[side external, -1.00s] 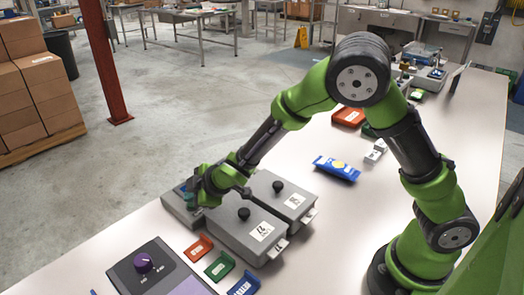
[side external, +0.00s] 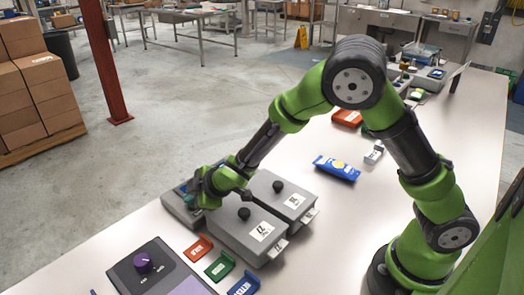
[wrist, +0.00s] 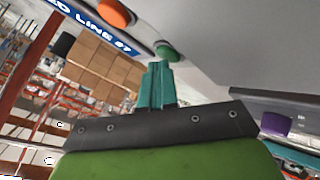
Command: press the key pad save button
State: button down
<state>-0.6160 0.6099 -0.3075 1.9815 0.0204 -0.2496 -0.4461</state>
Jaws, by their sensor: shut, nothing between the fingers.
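The key pad is a low grey box (side external: 178,212) at the far left edge of the table, partly covered by my gripper (side external: 190,200). I cannot read which button is save.
Two grey lidded boxes with black knobs (side external: 244,213) (side external: 278,187) stand right beside my gripper. A console with a purple knob (side external: 143,262) and small red (side external: 198,248), green (side external: 220,266) and blue (side external: 243,284) trays lie in front. A blue packet (side external: 337,168) lies behind.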

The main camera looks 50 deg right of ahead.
jog(key=shift+r, duration=0.75)
jog(key=shift+r, duration=0.1)
jog(key=shift+r, duration=2.45)
jog(key=shift+f, duration=0.1)
